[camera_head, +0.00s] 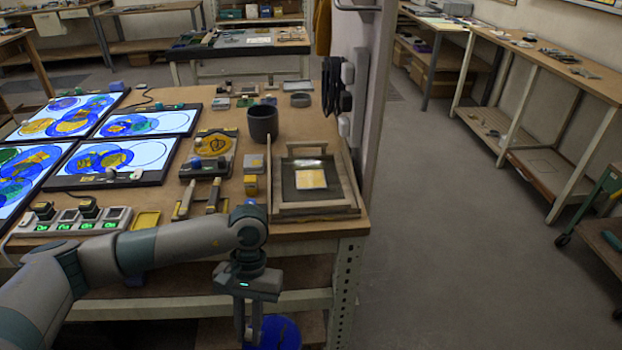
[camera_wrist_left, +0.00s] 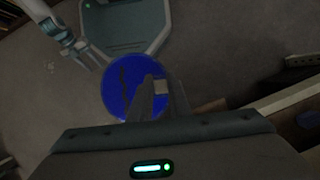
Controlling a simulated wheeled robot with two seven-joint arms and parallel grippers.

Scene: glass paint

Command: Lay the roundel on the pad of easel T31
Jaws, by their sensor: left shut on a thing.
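My left gripper (camera_head: 252,322) hangs in front of the workbench's front edge, below the tabletop. It is shut on a blue roundel (camera_head: 283,334), cut off by the bottom of the head view. In the left wrist view the roundel (camera_wrist_left: 124,86) is a round blue disc with dark lines, with the fingers over its right part. A gripper, seemingly my right one (camera_wrist_left: 85,52), shows small and dim at the upper left there; its jaw opening is unclear. A wooden frame with a dark pad (camera_head: 290,190) stands at the bench's right end. I cannot read a T31 label.
Lit panels (camera_head: 138,123) with coloured circles fill the bench's left side. A dark cup (camera_head: 263,122) stands behind the wooden frame. A switch strip (camera_head: 75,222), tools and small blocks crowd the front. Open floor (camera_head: 450,230) lies to the right.

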